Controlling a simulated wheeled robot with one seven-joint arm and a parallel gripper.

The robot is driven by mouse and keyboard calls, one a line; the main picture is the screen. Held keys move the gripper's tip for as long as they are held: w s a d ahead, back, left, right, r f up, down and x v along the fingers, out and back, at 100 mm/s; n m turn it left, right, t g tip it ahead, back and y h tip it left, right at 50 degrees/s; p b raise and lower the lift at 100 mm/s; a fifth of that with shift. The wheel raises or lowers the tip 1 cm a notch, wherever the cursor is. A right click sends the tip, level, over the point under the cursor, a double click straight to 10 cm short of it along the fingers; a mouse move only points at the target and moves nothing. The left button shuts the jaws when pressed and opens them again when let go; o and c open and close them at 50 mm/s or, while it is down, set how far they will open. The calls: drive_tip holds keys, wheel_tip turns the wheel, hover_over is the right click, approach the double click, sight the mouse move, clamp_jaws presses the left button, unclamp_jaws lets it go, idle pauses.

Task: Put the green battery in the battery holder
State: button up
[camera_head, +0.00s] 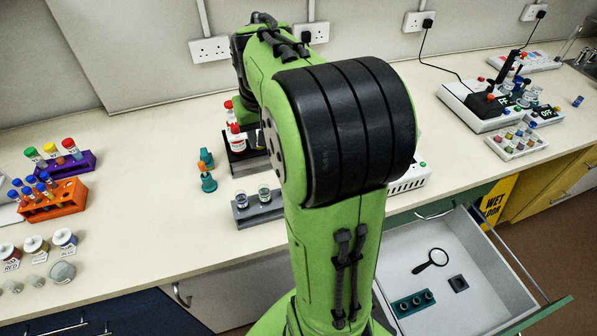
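I cannot make out a green battery for certain, nor which thing is the battery holder. A white box with dark slots and a small green spot (411,179) stands at the counter's front edge, partly hidden behind my arm. A teal block with several round openings or studs (401,307) lies in the open drawer. My green and black arm rises through the middle and bends away over the counter toward the wall. My gripper does not show; its end is hidden behind the arm, so I cannot see whether it holds anything.
A grey block with two vials (268,213), teal pieces (208,183) and red-capped bottles (235,138) stand left of my arm. Orange (62,208) and purple (76,166) racks stand farther left. The open drawer (470,310) also holds a magnifying glass (432,260) and dark square (458,283).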

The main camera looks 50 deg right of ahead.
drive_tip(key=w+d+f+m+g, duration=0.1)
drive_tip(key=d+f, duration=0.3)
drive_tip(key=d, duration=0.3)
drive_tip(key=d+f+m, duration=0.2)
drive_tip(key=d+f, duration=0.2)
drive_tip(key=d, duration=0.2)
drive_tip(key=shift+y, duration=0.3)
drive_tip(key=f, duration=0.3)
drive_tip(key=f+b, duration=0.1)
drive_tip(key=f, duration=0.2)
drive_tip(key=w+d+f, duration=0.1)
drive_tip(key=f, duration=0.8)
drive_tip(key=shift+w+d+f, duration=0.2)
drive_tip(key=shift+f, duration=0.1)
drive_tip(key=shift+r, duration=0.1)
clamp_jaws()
